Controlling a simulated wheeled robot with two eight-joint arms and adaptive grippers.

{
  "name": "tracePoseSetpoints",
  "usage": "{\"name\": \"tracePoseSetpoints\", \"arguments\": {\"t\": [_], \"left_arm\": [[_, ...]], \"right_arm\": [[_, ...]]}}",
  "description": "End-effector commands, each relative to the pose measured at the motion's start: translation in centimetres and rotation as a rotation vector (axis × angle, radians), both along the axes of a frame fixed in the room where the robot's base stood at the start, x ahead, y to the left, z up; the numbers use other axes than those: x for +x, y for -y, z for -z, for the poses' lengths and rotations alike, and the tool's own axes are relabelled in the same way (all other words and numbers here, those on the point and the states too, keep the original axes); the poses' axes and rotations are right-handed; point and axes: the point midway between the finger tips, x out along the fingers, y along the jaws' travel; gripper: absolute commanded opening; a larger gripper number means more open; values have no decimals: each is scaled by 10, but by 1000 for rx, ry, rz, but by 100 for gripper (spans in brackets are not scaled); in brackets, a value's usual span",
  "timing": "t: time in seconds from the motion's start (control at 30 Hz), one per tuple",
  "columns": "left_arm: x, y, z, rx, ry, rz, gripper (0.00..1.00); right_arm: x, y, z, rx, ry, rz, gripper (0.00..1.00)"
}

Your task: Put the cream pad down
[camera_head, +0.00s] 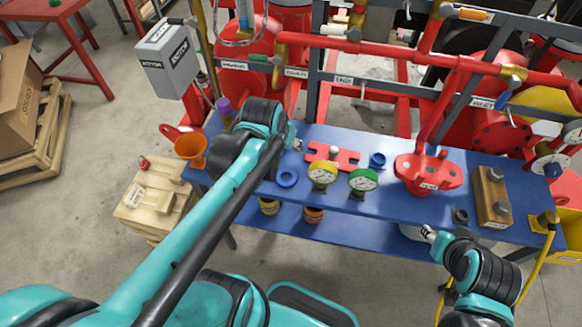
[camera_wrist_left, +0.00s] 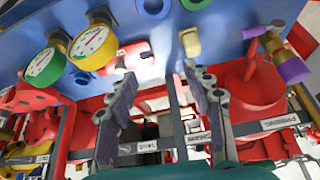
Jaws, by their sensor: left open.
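My left gripper (camera_wrist_left: 160,80) is open, with its two grey fingers apart and nothing visible held between them. In the head view its tip (camera_head: 297,146) shows just past the black wrist, over the back of the blue bench (camera_head: 392,208). A small cream-yellow piece (camera_wrist_left: 190,42) is at the blue bench top near the right finger in the left wrist view. I cannot tell for sure that it is the cream pad, or whether it touches the finger. My arm hides that spot in the head view. My right gripper (camera_head: 428,232) is at the bench's front edge, too small to read.
A red pump part (camera_head: 428,173) stands further right. Red pipes (camera_head: 380,50) run behind.

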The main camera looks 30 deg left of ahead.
Motion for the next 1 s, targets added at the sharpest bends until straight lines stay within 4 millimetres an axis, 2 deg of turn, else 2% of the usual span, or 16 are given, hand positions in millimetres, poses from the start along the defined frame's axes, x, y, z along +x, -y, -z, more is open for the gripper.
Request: {"name": "tracePoseSetpoints", "arguments": {"t": [0.03, 0.1, 0.2, 0.33, 0.5, 0.73, 0.83, 1.0], "left_arm": [[-17, 16, -4, 3, 21, 28, 51], [-37, 33, -7, 6, 49, 58, 51], [-60, 50, -7, 6, 84, 93, 51], [-78, 63, -4, 6, 115, 124, 51], [-85, 68, -2, 4, 128, 135, 51], [-84, 68, -2, 4, 128, 134, 51], [-84, 68, 7, 4, 128, 133, 51], [-84, 68, 4, 4, 127, 133, 51]], "right_arm": [[0, 0, 0, 0, 0, 0, 40], [0, 0, 0, 0, 0, 0, 40], [0, 0, 0, 0, 0, 0, 40], [0, 0, 0, 0, 0, 0, 40], [0, 0, 0, 0, 0, 0, 40], [0, 0, 1, 0, 0, 0, 40], [0, 0, 9, 0, 0, 0, 40], [0, 0, 7, 0, 0, 0, 40]]}}
